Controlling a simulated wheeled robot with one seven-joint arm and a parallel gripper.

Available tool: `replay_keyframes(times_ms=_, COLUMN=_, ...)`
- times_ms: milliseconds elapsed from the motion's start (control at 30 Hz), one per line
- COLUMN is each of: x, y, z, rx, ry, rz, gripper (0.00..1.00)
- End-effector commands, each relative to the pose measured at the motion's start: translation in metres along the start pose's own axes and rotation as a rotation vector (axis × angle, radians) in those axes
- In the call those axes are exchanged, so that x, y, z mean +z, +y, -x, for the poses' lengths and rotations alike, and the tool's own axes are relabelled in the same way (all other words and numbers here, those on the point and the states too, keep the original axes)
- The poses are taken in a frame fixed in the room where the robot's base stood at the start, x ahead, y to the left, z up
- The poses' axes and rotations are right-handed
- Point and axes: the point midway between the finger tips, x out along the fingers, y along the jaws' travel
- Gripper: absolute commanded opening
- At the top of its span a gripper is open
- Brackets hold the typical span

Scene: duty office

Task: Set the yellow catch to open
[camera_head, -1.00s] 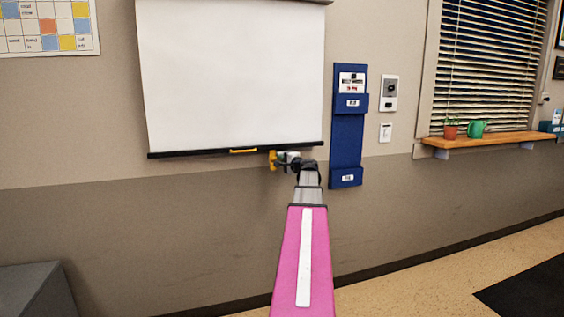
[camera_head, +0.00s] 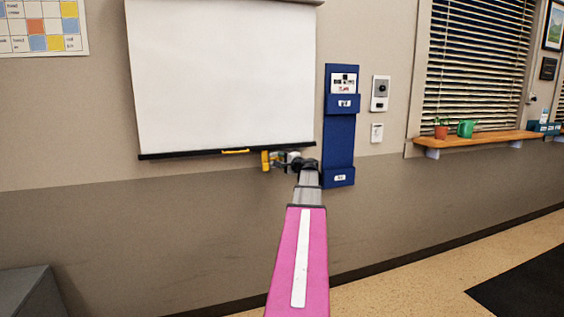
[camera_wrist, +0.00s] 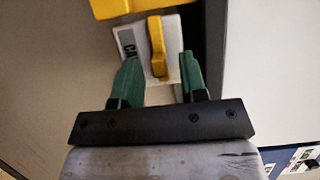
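The yellow catch (camera_wrist: 157,48) is a small upright lever on a white plate (camera_wrist: 137,42) with dark lettering, partly cut off, that begins "CA". My gripper (camera_wrist: 158,60) is open, with one green finger on each side of the lever. Gaps show between the lever and both fingers; I see no contact. A larger yellow piece (camera_wrist: 118,8) lies just beyond the plate at the top of the wrist view. In the head view, a yellow part (camera_head: 266,161) shows left of my gripper, below the white screen; my gripper hides most of the plate there.
The white pull-down screen (camera_head: 220,80) has a black bottom bar with a yellow handle (camera_head: 235,151). A blue wall holder (camera_head: 339,130) hangs close to the right of my gripper. A wooden shelf (camera_head: 480,140) is further right. The wall below is bare.

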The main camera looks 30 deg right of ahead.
Motion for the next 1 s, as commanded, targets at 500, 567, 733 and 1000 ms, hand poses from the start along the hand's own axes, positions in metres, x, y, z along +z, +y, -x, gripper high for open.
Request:
replay_keyframes(times_ms=500, x=0.001, y=0.0, z=0.086, rx=0.0, ry=0.003, rz=0.0, gripper=0.39)
replay_keyframes(times_ms=567, x=0.0, y=0.0, z=0.093, rx=0.0, ry=0.003, rz=0.0, gripper=0.39)
replay_keyframes(times_ms=733, x=0.0, y=0.0, z=0.104, rx=0.0, ry=0.002, rz=0.0, gripper=0.39)
replay_keyframes(times_ms=1000, x=-0.001, y=0.0, z=0.106, rx=0.0, ry=0.002, rz=0.0, gripper=0.39)
